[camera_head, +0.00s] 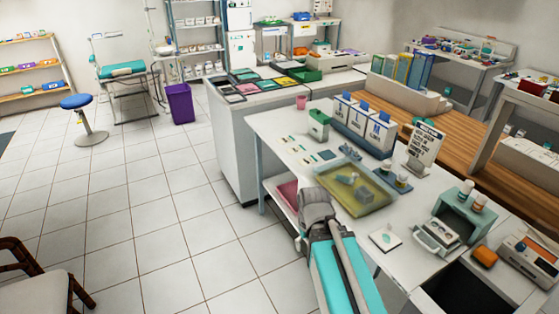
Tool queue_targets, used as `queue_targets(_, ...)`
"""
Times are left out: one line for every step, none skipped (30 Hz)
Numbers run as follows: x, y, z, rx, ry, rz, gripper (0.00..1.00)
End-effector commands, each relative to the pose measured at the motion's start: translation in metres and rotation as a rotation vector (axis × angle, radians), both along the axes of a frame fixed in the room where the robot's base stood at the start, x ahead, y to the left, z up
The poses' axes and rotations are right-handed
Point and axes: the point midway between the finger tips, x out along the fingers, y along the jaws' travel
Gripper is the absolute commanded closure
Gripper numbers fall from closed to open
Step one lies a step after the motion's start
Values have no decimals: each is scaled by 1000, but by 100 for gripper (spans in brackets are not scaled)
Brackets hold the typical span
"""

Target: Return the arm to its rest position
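My arm (335,262), grey with teal panels, rises from the bottom edge, right of centre. Its grey rounded joint (317,205) shows at the near edge of the white table (275,125), in front of the left end of a yellowish see-through tray (376,202). I cannot make out my gripper or its fingers, so I cannot see whether it holds anything. I cannot tell whether the arm touches the table.
The tray holds a few small items. A green-and-white box (319,124), white bins (361,123), a sign stand (424,148) and a teal-grey device (464,216) stand on the table. A blue stool (76,102), purple bin (180,103) and chair (35,285) stand left; tiled floor between is clear.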

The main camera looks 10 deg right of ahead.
Motion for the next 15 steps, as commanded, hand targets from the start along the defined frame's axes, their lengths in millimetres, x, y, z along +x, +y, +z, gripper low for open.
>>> queue_targets(0, 0, 9, 0, 0, 0, 31)
queue_targets(0, 0, 12, 0, 0, 1, 31)
queue_targets(0, 0, 17, -1, 0, 1, 31)
queue_targets(0, 0, 22, -1, 0, 1, 31)
queue_targets(0, 0, 26, -1, 0, 1, 31)
queue_targets(0, 0, 32, -1, 0, 1, 31)
queue_targets(0, 0, 37, -1, 0, 1, 31)
queue_targets(0, 0, 41, -1, 0, 1, 31)
queue_targets(0, 0, 47, -1, 0, 1, 31)
queue_targets(0, 0, 51, -1, 0, 1, 31)
queue_targets(0, 0, 55, -1, 0, 1, 31)
queue_targets(0, 0, 59, -1, 0, 1, 31)
queue_targets(0, 0, 62, -1, 0, 1, 31)
queue_targets(0, 0, 65, -1, 0, 1, 31)
queue_targets(0, 0, 67, -1, 0, 1, 31)
